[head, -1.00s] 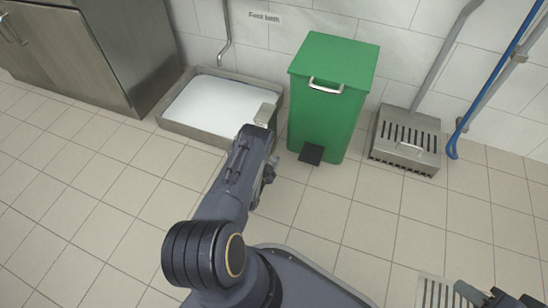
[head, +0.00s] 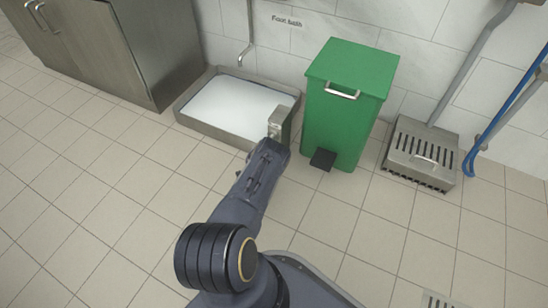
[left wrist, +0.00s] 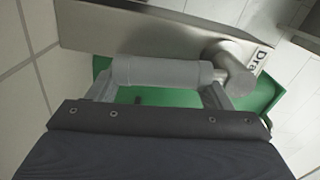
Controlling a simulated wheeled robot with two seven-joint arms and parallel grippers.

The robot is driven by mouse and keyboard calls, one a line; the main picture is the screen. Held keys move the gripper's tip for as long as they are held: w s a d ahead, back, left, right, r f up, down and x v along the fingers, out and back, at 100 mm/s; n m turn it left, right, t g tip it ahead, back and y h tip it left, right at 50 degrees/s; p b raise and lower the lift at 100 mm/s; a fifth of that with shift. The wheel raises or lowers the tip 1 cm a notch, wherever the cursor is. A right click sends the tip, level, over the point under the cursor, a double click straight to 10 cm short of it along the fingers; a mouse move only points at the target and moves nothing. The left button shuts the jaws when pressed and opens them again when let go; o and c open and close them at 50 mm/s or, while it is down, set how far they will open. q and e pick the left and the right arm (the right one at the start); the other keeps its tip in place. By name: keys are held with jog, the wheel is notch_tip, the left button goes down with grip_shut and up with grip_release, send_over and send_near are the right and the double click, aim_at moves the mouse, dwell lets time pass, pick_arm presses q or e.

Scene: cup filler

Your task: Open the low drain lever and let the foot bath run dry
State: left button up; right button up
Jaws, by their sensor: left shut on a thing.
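The foot bath (head: 205,129) is a low steel basin on the floor against the wall, filled with pale, whitish liquid. A steel drain housing (head: 283,117) stands at its right end. It also shows in the left wrist view (left wrist: 165,32), with part of a "Dra" label. The drain lever (left wrist: 165,71) is a grey cylindrical bar joined to a round metal pivot on the housing. My left gripper (left wrist: 160,88) is shut on this bar, one finger at each side. In the head view my left gripper (head: 271,142) is mostly hidden by its own wrist. My right gripper is out of view.
A green pedal bin (head: 347,105) stands close to the right of the drain housing. A slotted steel box (head: 420,152) and a blue hose (head: 487,136) are further right. A steel cabinet (head: 125,45) stands at left. The tiled floor in front is open.

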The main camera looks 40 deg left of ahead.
pick_arm(q)
jog(key=shift+s+f, duration=0.1)
jog(key=o, duration=1.4)
jog(key=p+v, duration=0.3)
jog(key=v, duration=0.4)
jog(key=shift+s+d, duration=0.1)
jog(key=shift+s, duration=0.3)
